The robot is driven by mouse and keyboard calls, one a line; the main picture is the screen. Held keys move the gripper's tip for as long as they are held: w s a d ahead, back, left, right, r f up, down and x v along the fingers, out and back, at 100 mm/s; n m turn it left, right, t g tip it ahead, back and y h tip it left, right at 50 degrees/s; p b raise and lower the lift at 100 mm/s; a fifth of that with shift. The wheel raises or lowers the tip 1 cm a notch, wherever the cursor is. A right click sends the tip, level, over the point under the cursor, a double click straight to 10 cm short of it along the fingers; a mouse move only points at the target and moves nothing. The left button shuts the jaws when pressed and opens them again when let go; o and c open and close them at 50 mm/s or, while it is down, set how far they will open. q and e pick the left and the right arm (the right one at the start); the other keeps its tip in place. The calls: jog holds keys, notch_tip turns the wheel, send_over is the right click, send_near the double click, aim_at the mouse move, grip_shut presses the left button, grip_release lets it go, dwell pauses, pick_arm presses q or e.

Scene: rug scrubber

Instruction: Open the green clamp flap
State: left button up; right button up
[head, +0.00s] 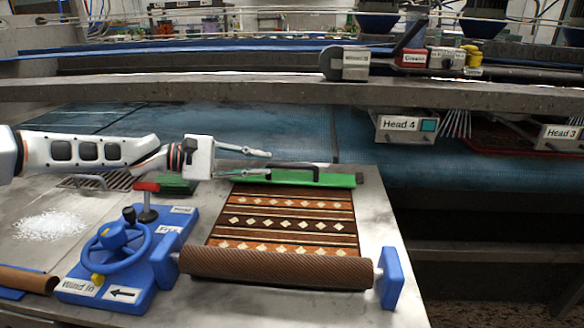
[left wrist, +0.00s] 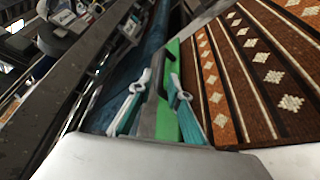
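The green clamp flap (head: 340,180) lies across the far end of the patterned rug (head: 282,227), with a dark bar handle (head: 291,166) on top. In the left wrist view the flap (left wrist: 173,48) runs lengthwise, with its handle (left wrist: 163,118) along it. My left gripper (head: 262,162) is open and comes in from the left, near the left end of the handle. In the left wrist view its two fingertips (left wrist: 160,82) are apart, one on each side of the handle in the picture. I cannot tell whether they touch it. My right gripper is out of view.
A brown roller (head: 275,266) holds the rug's near end, beside a blue winding wheel (head: 120,245) with a red-topped lever (head: 147,200). A grey beam (head: 230,90) crosses behind. White granules (head: 50,225) lie on the left of the table.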

aim_at(282, 166)
pick_arm(q)
jog(key=shift+w+d+f, duration=0.25)
jog(key=shift+f, duration=0.3)
jog(key=b+x, duration=0.1)
jog(key=x, duration=0.5)
jog(key=shift+d+b, duration=0.25)
jog(key=shift+b, duration=0.05)
jog(key=shift+w+d+r, duration=0.1)
jog(key=shift+d+r, duration=0.1)
jog(key=shift+d, duration=0.1)
grip_shut()
